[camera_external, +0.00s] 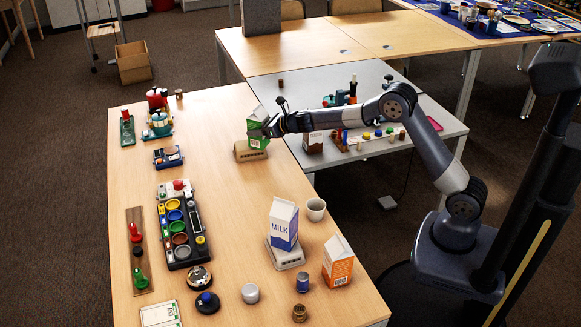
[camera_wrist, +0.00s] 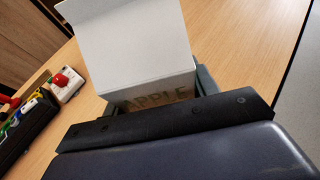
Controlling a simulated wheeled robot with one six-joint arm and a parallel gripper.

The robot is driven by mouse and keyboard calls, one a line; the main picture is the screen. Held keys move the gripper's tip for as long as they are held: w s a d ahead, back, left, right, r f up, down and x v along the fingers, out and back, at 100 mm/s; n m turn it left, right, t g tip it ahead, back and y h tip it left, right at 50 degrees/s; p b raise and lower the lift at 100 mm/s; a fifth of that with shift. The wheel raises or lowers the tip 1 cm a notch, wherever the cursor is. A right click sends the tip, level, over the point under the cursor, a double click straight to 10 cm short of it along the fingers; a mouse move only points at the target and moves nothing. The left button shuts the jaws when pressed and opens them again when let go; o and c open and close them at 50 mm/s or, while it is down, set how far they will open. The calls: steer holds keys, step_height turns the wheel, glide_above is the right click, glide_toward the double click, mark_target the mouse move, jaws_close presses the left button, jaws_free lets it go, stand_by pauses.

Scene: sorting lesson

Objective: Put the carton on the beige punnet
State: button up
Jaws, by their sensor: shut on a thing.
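My gripper (camera_external: 266,130) is shut on a green and white carton (camera_external: 258,138) with a gabled top. In the wrist view the carton's pale top panel and the word APPLE (camera_wrist: 156,95) show between the jaws. The beige punnet (camera_external: 243,155) is on the wooden table directly below the carton. The carton's base is at or just above the punnet; I cannot tell whether they touch. The punnet is partly hidden by the carton.
A blue MILK carton (camera_external: 284,225) stands on a pale punnet (camera_external: 289,260) nearer the front. Trays of coloured items (camera_external: 182,235) line the left side. Bare table surrounds the beige punnet.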

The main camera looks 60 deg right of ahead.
steer(key=shift+f, duration=0.4)
steer(key=shift+f, duration=0.15)
steer(key=o, duration=1)
steer(key=shift+c, duration=0.2)
steer(key=shift+r, duration=0.2)
steer(key=shift+s, duration=0.2)
steer(key=b+v, duration=0.3)
steer(key=v, duration=0.8)
steer(key=shift+s+r, duration=0.2)
steer(key=shift+s, duration=0.05)
